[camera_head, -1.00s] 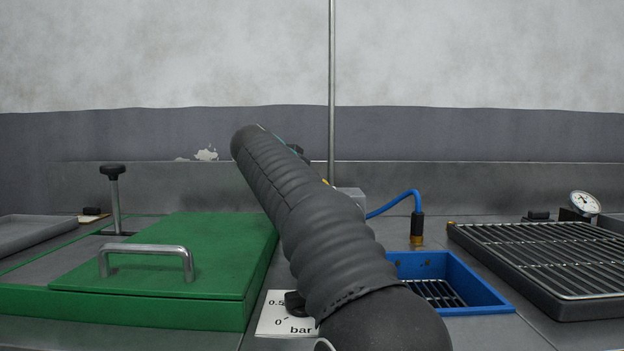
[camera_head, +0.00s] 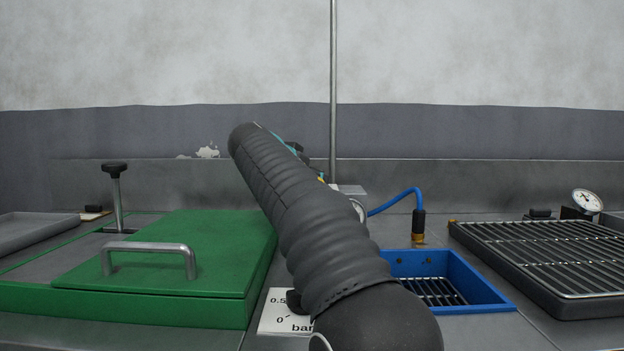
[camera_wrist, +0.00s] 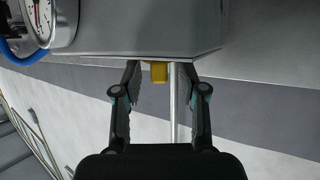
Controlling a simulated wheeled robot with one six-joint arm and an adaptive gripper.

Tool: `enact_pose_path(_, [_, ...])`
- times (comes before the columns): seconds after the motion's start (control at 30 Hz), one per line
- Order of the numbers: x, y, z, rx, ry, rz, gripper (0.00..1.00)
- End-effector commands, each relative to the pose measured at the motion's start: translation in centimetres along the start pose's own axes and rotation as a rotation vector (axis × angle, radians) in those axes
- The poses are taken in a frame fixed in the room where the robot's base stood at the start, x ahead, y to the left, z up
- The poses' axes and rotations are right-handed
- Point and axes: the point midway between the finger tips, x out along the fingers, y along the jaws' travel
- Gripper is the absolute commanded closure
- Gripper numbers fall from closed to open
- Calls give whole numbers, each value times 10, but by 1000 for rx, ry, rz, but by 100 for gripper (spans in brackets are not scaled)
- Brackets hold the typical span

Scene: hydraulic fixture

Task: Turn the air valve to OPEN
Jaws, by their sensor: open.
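In the wrist view, a small yellow piece (camera_wrist: 158,72), apparently the air valve's handle, sticks out from the edge of a grey metal box (camera_wrist: 150,28). My gripper (camera_wrist: 160,78) is open, with one finger on each side of the yellow piece. I cannot tell whether either finger touches it. In the head view my arm hides most of the box (camera_head: 352,189) and the gripper. Only a speck of yellow shows beside the arm. No OPEN marking is visible, and I cannot read the valve's setting.
A round gauge (camera_wrist: 40,14) and blue hose (camera_wrist: 18,55) sit beside the box. A thin vertical pipe (camera_head: 332,80) rises behind. A green lidded box (camera_head: 225,245) stands left, a blue basin (camera_head: 485,285) and a black-framed rack (camera_head: 540,260) right.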

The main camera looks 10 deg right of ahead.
Motion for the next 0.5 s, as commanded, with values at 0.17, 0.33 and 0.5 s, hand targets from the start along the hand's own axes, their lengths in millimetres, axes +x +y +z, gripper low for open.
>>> enact_pose_path(0.17, [-11,-1,0,-1,1,-3,58])
enact_pose_path(0.33, [-40,-1,0,1,1,-5,58])
enact_pose_path(0.5, [-75,-1,0,0,2,-5,58])
